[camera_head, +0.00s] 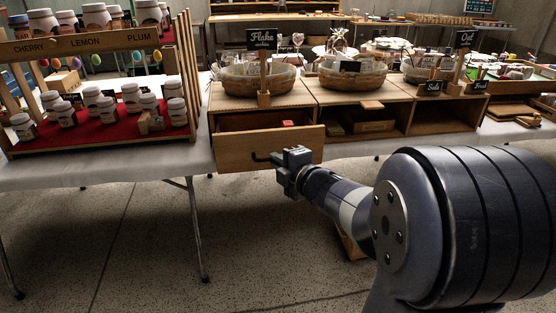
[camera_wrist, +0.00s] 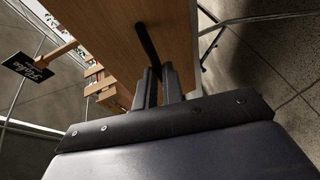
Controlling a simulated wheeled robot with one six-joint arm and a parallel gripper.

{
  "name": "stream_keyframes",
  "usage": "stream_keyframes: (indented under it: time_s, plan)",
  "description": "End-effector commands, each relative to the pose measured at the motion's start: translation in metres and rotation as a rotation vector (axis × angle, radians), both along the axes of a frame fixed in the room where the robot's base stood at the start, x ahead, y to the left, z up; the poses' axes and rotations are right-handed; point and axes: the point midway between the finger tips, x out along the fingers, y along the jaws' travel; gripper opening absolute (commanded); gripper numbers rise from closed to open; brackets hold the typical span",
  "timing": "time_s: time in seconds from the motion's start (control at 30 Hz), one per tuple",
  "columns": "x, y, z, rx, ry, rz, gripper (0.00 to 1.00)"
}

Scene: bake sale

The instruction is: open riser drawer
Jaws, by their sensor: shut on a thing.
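The wooden riser (camera_head: 368,97) stands on the white table and holds baskets on top. Its left drawer (camera_head: 236,151) is out toward me, and its inside shows with a small red thing (camera_head: 288,123) in it. My gripper (camera_head: 281,160) is at the drawer's front, shut on its dark bar handle (camera_head: 260,157). In the wrist view the handle (camera_wrist: 147,42) runs up from between my gripper's fingers (camera_wrist: 160,78), against the wooden drawer front (camera_wrist: 108,30). The part of the handle between the fingers is hidden.
A jar rack (camera_head: 100,42) with red cloth stands to the left on the white tablecloth (camera_head: 100,167). Open riser compartments (camera_head: 445,117) with small boxes lie to the right. A folding table leg (camera_head: 198,230) stands below. The floor in front is mostly clear.

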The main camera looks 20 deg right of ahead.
Motion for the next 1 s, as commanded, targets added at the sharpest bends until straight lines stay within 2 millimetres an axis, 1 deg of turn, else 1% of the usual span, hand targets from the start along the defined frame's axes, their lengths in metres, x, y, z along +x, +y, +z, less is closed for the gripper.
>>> stream_keyframes:
  time_s: [0.13,0.17,0.4,0.43,0.67,0.77,0.87,1.0]
  plan:
    - [0.000,0.000,0.000,0.000,0.001,0.000,0.00]
    - [0.000,0.000,0.000,0.000,0.001,0.000,0.10]
    - [0.000,0.000,0.000,0.000,0.000,0.000,0.29]
    - [0.000,0.000,0.000,0.000,0.001,0.000,0.31]
    - [0.000,0.000,0.000,0.000,0.000,0.000,0.31]
    - [-0.006,-0.003,0.003,0.000,0.000,-0.001,0.31]
    - [-0.020,-0.007,0.007,-0.001,0.000,-0.003,0.31]
    - [-0.048,-0.016,0.014,-0.001,-0.001,-0.005,0.31]
